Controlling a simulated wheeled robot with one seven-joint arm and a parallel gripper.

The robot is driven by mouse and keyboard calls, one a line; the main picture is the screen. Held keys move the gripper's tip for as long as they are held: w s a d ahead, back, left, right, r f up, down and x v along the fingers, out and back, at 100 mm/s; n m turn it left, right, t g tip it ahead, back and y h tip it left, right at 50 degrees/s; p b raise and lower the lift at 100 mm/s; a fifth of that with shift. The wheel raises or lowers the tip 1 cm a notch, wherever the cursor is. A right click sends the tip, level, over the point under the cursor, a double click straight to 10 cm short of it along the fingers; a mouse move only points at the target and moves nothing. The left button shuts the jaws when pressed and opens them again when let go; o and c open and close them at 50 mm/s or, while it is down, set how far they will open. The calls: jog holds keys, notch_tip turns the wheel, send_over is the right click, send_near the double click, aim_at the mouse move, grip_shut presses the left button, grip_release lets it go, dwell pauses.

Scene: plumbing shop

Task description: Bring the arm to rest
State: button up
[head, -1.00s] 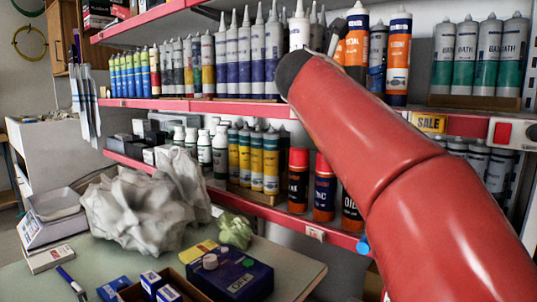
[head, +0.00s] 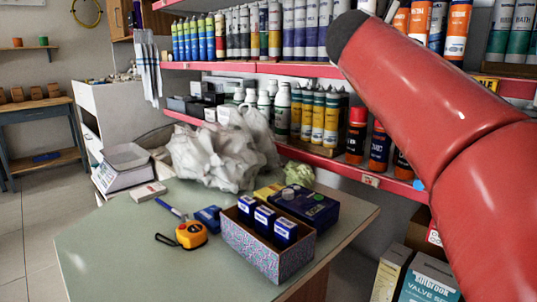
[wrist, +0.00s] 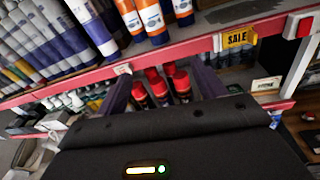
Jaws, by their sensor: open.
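My red arm crosses the right side of the head view, in front of the shelves; its gripper is not seen there. In the wrist view my gripper (wrist: 165,88) points at the shelf unit. Its two dark fingers stand apart with nothing held between them. Red-capped cans (wrist: 160,90) show in the gap, farther back on the lower shelf. In the head view these cans (head: 379,148) stand left of and below my arm.
Red-edged shelves (head: 290,69) full of tubes stand close behind my arm. Floor (head: 20,240) is clear at left.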

jog(key=s+a+f+m+g+y, duration=0.2)
jog(key=s+f+m, duration=0.7)
jog(key=f, duration=0.5)
jog(key=s+a+f+m+g+y, duration=0.3)
jog(key=s+f+m, duration=0.6)
jog(key=f, duration=0.5)
jog(key=s+a+f+m+g+y, duration=0.2)
jog(key=s+a+f+m+y, duration=0.2)
jog(key=f, duration=1)
jog(key=s+m+y, duration=0.2)
jog(key=s+m, duration=0.2)
jog(key=s, duration=0.1)
jog(key=shift+s+f+m+g, duration=0.2)
jog(key=shift+f+m+g, duration=0.1)
jog(key=shift+f+m, duration=0.1)
